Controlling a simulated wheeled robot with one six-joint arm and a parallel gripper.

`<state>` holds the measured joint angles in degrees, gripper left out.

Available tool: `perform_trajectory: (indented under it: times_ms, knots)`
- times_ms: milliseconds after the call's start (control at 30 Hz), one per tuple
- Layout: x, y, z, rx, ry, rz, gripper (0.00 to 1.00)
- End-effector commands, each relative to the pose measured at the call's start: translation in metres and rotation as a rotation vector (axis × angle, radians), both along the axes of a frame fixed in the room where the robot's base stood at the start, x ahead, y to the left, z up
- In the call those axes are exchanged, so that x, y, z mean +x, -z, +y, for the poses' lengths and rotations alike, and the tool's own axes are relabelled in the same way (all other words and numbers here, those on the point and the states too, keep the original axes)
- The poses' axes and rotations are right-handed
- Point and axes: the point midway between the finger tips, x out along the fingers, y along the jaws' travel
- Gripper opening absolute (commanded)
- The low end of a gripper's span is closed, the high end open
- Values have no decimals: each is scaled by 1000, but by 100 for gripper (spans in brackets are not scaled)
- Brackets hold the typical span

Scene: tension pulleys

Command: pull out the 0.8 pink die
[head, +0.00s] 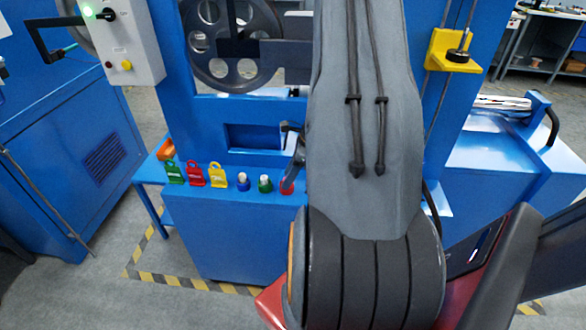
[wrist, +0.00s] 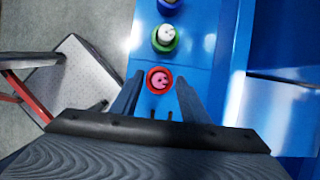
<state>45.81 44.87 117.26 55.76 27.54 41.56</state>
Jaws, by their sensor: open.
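The pink die (wrist: 158,80) sits in a red round holder (wrist: 152,88) on the blue ledge, seen from above in the wrist view. My gripper (wrist: 160,75) is open, with one finger to the left and one to the right of the red holder. I see a gap on both sides, and cannot tell the height of the fingertips over the ledge. In the head view the red holder (head: 287,187) is at the right end of the row, beside my gripper (head: 291,170). My arm hides part of that area, and the die is not clear there.
A green holder (wrist: 165,40) and a blue holder (head: 243,182) with pale pieces stand in the same row. Green, red and yellow padlocks (head: 217,175) stand further left. A blue machine wall (head: 254,137) rises behind the ledge. A grey box (wrist: 85,75) is left in the wrist view.

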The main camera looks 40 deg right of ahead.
Motion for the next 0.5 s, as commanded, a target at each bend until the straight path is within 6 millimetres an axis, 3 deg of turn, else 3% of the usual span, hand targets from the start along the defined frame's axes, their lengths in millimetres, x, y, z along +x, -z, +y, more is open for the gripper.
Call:
perform_trajectory:
  times_ms: [333,500]
  knots:
    - [1,3,1,-1,-1,-1,40]
    - [1,3,1,0,-1,0,11]
